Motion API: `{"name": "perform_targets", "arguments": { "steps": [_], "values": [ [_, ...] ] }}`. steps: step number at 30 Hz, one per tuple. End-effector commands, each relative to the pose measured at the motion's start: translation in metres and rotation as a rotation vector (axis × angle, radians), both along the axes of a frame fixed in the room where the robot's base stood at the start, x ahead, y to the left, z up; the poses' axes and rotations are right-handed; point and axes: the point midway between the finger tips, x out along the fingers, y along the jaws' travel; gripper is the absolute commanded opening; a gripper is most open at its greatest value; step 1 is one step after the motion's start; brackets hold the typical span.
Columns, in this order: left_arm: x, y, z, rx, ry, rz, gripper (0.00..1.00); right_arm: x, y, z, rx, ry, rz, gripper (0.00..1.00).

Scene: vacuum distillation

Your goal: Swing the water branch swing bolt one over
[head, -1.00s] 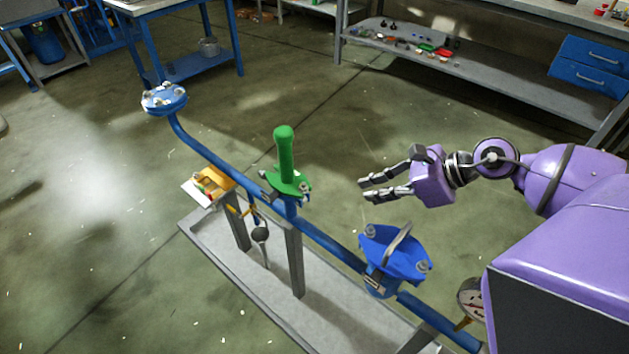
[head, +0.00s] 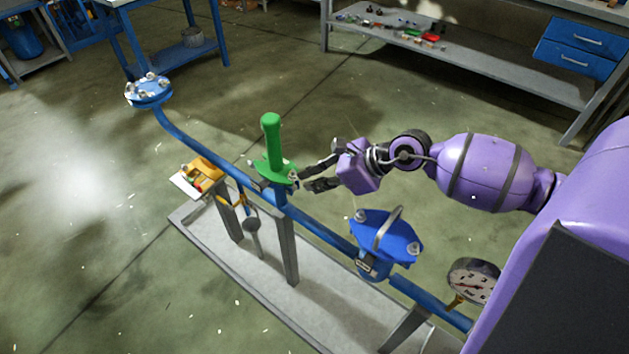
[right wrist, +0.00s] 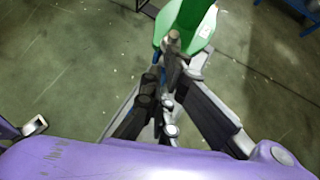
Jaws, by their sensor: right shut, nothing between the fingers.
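The green cover (head: 273,166) with its upright green handle (head: 271,135) sits on a short branch of the blue pipe. Small metal bolt parts (head: 292,177) show at the cover's right edge; I cannot tell which one is swing bolt one. My right gripper (head: 304,180) is shut and empty, its fingertips close beside these parts; contact is unclear. In the right wrist view the gripper (right wrist: 165,82) points toward the green cover (right wrist: 188,28), with a grey bolt-like part (right wrist: 173,40) at the cover's near edge. My left gripper is not in view.
A blue pipe (head: 322,229) runs across a grey stand (head: 228,253). A blue lidded housing (head: 386,234) with a metal handle and a pressure gauge (head: 472,282) stand to the right. A blue flange (head: 149,91) is at the pipe's far left end.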

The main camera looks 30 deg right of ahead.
Motion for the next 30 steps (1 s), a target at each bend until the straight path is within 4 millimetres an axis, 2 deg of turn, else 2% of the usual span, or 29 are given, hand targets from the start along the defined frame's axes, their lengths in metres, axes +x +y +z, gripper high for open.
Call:
{"name": "perform_targets", "arguments": {
  "steps": [7,14,30],
  "values": [
    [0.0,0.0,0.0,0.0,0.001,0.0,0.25,0.0,0.0,0.0,0.0,0.0,0.0,0.0],
    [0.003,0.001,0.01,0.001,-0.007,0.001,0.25,0.011,0.007,0.011,0.0,-0.003,0.0,0.0],
    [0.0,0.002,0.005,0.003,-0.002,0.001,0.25,0.013,0.004,0.01,0.003,-0.006,0.001,0.0]
  ]
}}
